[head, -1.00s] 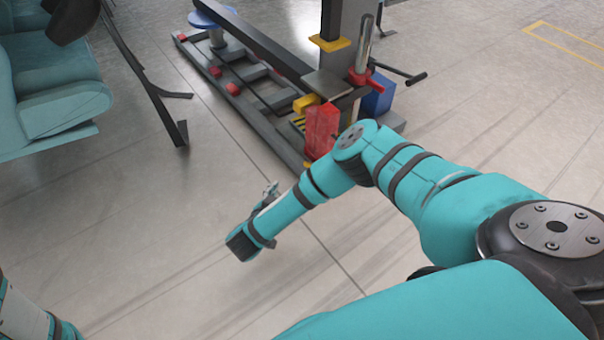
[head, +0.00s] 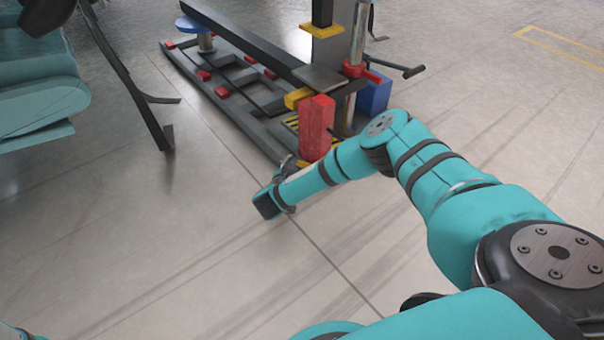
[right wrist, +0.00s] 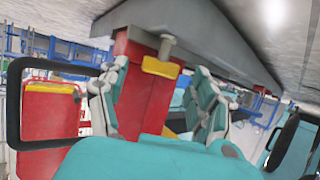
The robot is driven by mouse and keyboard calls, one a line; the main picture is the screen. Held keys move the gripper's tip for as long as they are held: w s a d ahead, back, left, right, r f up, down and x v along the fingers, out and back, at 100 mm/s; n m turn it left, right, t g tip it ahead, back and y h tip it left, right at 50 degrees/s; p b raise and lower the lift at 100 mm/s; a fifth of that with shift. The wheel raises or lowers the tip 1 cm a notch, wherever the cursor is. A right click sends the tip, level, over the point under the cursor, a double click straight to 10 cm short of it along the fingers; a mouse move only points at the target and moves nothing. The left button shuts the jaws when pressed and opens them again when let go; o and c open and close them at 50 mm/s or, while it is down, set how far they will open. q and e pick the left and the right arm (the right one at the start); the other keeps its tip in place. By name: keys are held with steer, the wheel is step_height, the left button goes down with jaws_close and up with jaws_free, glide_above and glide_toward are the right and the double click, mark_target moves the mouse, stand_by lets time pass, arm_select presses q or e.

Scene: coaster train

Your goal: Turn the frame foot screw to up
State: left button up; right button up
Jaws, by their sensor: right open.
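The frame's long dark grey base (head: 215,92) lies on the floor in the head view. A red block (head: 316,128) stands at its near end, close to my right gripper (head: 287,168). In the right wrist view my right gripper (right wrist: 158,100) is open, its two fingers spread. A red block (right wrist: 145,88) shows between and beyond them, beneath a grey beam (right wrist: 200,35). No contact is visible. My left gripper is out of view.
A blue box (head: 374,94) and a metal cylinder (head: 357,35) are at the frame's right. A red-and-yellow box (right wrist: 50,115) shows in the wrist view. The near floor is clear.

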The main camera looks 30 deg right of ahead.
steer(key=shift+w+d+f, duration=0.2)
steer(key=shift+w+d, duration=0.15)
steer(key=shift+d, duration=0.1)
steer(key=c, duration=1.2)
steer(key=shift+o, duration=0.2)
steer(key=shift+r+n+t+y+p, duration=0.25)
steer(key=shift+n+t+y+p, duration=0.15)
steer(key=shift+n+t+p, duration=0.15)
steer(key=shift+s+f+n+t+y+p, duration=0.1)
steer(key=shift+f+n+t+y+p, duration=0.05)
steer(key=shift+n+t+y+p, duration=0.3)
steer(key=shift+s+f+n+t+y+p, duration=0.1)
steer(key=shift+n+t+y+p, duration=0.1)
steer(key=shift+n+y+p, duration=0.3)
